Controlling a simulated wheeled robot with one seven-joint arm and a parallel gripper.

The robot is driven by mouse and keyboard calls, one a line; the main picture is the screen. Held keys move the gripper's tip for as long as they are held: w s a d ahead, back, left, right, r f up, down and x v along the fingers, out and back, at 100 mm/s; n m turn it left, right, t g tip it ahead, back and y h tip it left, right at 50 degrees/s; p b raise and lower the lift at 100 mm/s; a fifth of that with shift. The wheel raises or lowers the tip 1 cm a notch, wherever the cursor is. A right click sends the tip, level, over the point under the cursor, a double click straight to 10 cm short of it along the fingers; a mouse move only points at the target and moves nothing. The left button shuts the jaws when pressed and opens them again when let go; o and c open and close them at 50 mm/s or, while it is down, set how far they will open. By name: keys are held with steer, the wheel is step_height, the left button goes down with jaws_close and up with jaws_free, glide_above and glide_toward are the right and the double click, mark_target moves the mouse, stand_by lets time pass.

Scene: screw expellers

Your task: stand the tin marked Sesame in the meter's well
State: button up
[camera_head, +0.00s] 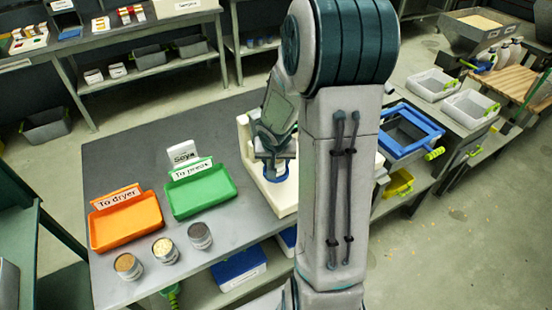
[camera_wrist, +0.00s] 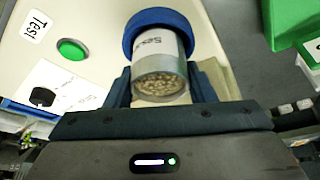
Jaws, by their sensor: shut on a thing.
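My gripper (camera_wrist: 163,88) is shut on a tin (camera_wrist: 160,68) with seeds showing in its open top. Its white label is partly readable and starts like "Ses". The tin's far end lies in line with the blue ring (camera_wrist: 130,38) of the meter's well; I cannot tell how far in it is. The cream meter (camera_wrist: 85,25) has a green button and the word "Test". In the head view my gripper (camera_head: 274,160) is over the meter (camera_head: 286,196), and my arm hides much of it.
Several things share the bench (camera_head: 125,165): an orange "To dryer" tray (camera_head: 126,222), a green "To press" tray (camera_head: 200,190), a "Soya" card (camera_head: 184,154) and three open tins, brown (camera_head: 128,266), pale (camera_head: 165,250) and dark (camera_head: 200,235). A blue-rimmed box (camera_head: 408,130) stands right of my arm.

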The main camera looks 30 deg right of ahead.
steer(key=shift+f, duration=0.3)
steer(key=o, duration=0.7)
steer(key=shift+r, duration=0.1)
steer(key=p+v, duration=0.7)
steer(key=v, duration=0.4)
stand_by(0.5)
